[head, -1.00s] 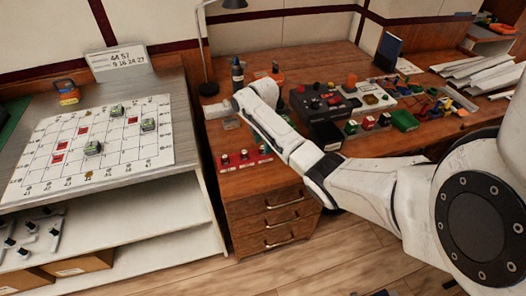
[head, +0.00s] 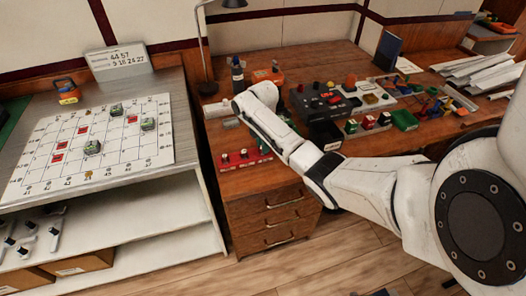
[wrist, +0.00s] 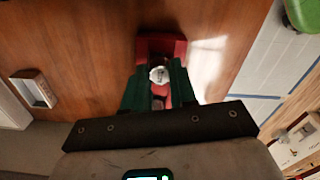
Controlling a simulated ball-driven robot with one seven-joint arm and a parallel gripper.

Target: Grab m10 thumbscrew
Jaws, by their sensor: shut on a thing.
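In the wrist view my gripper (wrist: 158,88) has its dark green fingers closed on a small piece with a round silver top, which I take for the m10 thumbscrew (wrist: 158,74). The mark on its top is too small to read. A red part (wrist: 160,45) shows just beyond the fingertips, and more red shows between the fingers. I cannot tell whether the piece is clear of the red part.
A red rack (head: 245,162) with small knobs lies near the desk's front left. A dark control box (head: 318,100) stands at the back right. The gridded white board (head: 60,177) is on the left bench.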

